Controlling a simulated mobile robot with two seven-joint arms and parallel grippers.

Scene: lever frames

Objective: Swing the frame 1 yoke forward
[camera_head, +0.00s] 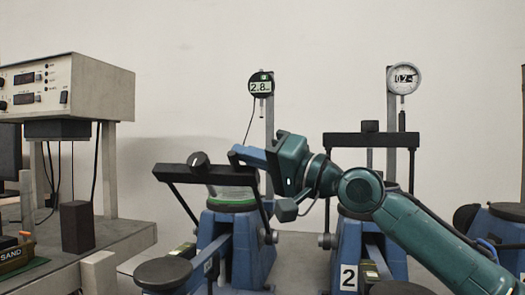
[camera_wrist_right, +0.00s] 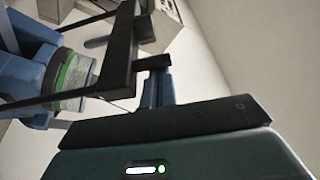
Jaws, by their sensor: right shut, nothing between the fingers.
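The frame 1 yoke (camera_head: 215,172) is a black bar on two black side arms, at the left lever frame (camera_head: 248,245). It leans left of the frame's top, with a round knob on its bar. A clear cylinder with a green band (camera_head: 232,200) stands under it. My right gripper (camera_head: 236,155) reaches in from the right, its blue fingers shut and empty just above the bar's right part. In the right wrist view the yoke (camera_wrist_right: 121,55) crosses close to the fingertips (camera_wrist_right: 155,72); I cannot tell whether they touch. My left gripper is not in view.
Frame 2 (camera_head: 348,250) stands to the right, its black yoke (camera_head: 372,140) upright behind my right arm. A digital gauge (camera_head: 261,85) and a dial gauge (camera_head: 404,78) stand on posts behind. A bench with an instrument box (camera_head: 90,85) is at the left.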

